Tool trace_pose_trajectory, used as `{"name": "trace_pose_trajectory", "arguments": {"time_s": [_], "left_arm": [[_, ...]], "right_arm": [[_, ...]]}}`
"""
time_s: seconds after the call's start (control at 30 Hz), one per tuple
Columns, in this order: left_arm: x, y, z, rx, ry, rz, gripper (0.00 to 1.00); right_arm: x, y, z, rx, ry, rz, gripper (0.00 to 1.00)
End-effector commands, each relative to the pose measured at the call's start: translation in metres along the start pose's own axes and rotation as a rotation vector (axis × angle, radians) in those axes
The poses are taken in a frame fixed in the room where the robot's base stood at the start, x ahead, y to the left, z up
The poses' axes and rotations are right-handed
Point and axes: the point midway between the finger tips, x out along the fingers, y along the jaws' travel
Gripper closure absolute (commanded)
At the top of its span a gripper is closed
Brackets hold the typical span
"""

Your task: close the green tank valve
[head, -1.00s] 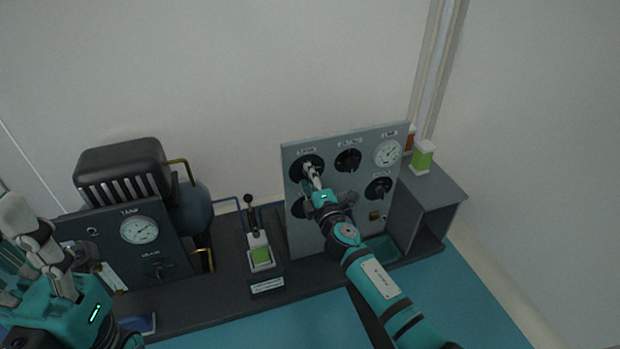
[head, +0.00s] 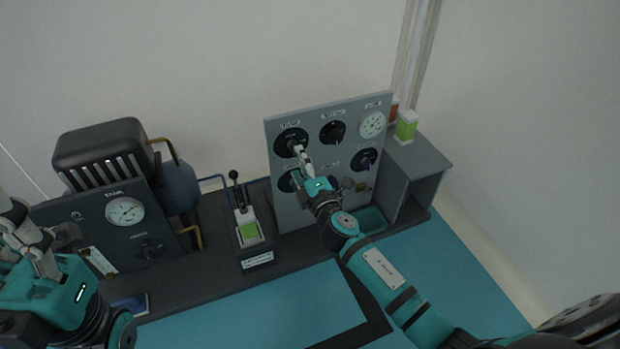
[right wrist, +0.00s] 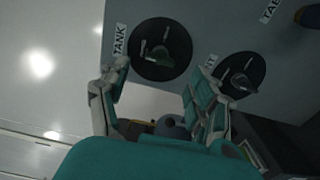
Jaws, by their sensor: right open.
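The tank valve (head: 291,142) is a round dark knob at the panel's upper left. In the right wrist view the tank valve (right wrist: 162,52) has a dark greenish handle on a black disc beside a TANK label. My right gripper (head: 300,152) is in front of its lower right edge, partly covering it. In the right wrist view my right gripper (right wrist: 160,70) is open and empty, its fingers apart just below the disc. Contact cannot be told. My left gripper (head: 32,245) is at the left edge, partly cut off; its opening is unclear.
The grey panel (head: 318,110) also carries a second upper knob (head: 333,132), a gauge (head: 373,124) and a right lower knob (head: 364,159). Another knob (right wrist: 238,75) sits close to the tank valve. A lever box (head: 248,232) stands left of the panel.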

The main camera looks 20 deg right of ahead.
Motion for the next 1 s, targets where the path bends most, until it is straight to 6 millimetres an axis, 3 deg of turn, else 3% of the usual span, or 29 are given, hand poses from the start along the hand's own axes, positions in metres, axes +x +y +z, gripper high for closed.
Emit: {"name": "trace_pose_trajectory", "arguments": {"time_s": [0.1, 0.33, 1.0], "left_arm": [[0.0, 0.0, 0.0, 0.0, -0.001, -0.001, 0.6], [0.0, 0.0, 0.0, 0.0, -0.001, -0.001, 0.6], [0.0, 0.0, 0.0, 0.0, -0.002, -0.002, 0.6]], "right_arm": [[-0.028, -0.001, 0.0, 0.0, 0.001, -0.002, 0.37], [-0.062, -0.001, 0.0, 0.0, 0.0, -0.001, 0.37], [-0.07, 0.002, -0.002, 0.008, 0.008, 0.003, 0.37]]}}
